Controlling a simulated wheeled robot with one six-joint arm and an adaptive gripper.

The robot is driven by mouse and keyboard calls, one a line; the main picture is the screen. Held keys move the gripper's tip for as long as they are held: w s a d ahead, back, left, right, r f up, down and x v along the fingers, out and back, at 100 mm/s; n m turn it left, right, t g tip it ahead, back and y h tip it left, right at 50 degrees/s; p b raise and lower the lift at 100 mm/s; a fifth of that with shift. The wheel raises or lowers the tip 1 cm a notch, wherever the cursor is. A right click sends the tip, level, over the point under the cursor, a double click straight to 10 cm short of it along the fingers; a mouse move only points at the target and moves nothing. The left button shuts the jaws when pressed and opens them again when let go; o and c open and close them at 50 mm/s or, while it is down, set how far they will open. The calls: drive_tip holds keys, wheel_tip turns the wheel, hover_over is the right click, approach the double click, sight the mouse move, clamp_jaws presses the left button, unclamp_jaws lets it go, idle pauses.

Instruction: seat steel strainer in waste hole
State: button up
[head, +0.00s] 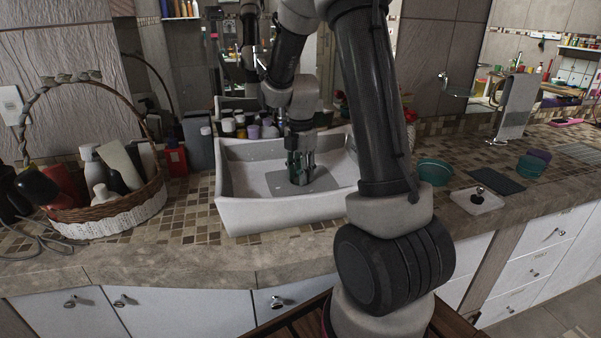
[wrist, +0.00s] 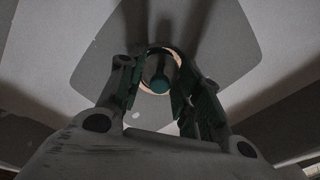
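My gripper (head: 300,160) is low inside the white basin (head: 232,200), pointing down. In the wrist view its two green-padded fingers (wrist: 158,98) stand apart, one on each side of a small round steel piece with a knob (wrist: 159,82), which appears to be the strainer. Gaps show between the knob and both fingers. A pale, bright ring surrounds the knob on the grey basin floor (wrist: 100,75). The waste hole is not clearly visible, and I cannot tell whether the strainer lies flat in it. In the head view the fingers hide this spot.
A wicker basket (head: 130,212) of bottles stands left of the basin. Several bottles and jars (head: 240,125) stand behind it. To the right are a teal bowl (head: 435,172), a white dish (head: 466,204) holding a dark knobbed item (head: 478,193), and a dark mat (head: 497,180).

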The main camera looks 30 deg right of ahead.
drive_tip(key=shift+r, duration=0.1)
wheel_tip(320, 180, up, 11)
drive_tip(key=s+a+r+m+t, duration=0.2)
drive_tip(key=s+a+r+m, duration=0.1)
drive_tip(key=s+r+m, duration=0.6)
drive_tip(key=s+a+f+m+t, duration=0.2)
drive_tip(key=s+m, duration=0.9)
drive_tip(key=s, duration=0.3)
drive_tip(key=shift+s+m, duration=0.3)
drive_tip(key=shift+s, duration=0.05)
